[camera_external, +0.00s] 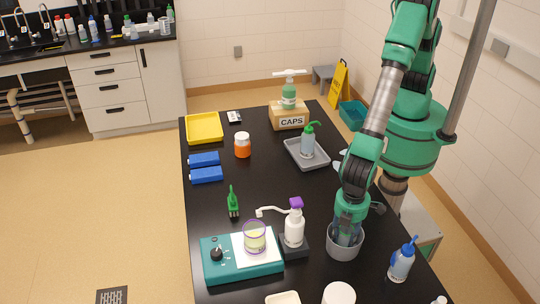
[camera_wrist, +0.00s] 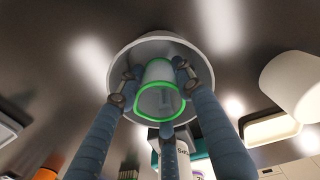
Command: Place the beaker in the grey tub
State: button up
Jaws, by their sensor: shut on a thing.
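The grey tub (camera_external: 344,252) stands upright on the black table near the front right. My gripper (camera_external: 347,232) reaches straight down into its mouth. In the wrist view, my gripper (camera_wrist: 155,82) has its blue-grey fingers closed around a clear beaker with a bright green rim (camera_wrist: 158,98). The beaker is upright within the round outline of the tub (camera_wrist: 150,45). Whether its base touches the tub floor I cannot tell. In the external view the fingers and tub wall hide the beaker.
A white pump bottle with a purple top (camera_external: 294,228) stands close left of the tub. A blue-capped wash bottle (camera_external: 401,262) stands to its right, and a white container (camera_external: 339,295) in front. A teal device (camera_external: 243,270) bears another beaker (camera_external: 255,238).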

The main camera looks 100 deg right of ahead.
jog(key=shift+f, duration=1.1)
jog(key=shift+f, duration=0.2)
jog(key=o, duration=0.5)
jog(key=shift+o, duration=0.2)
jog(key=shift+r, duration=0.15)
notch_tip(320, 180, up, 12)
jog(key=p, duration=0.1)
jog(key=shift+w+a, duration=0.1)
jog(key=shift+r, duration=0.1)
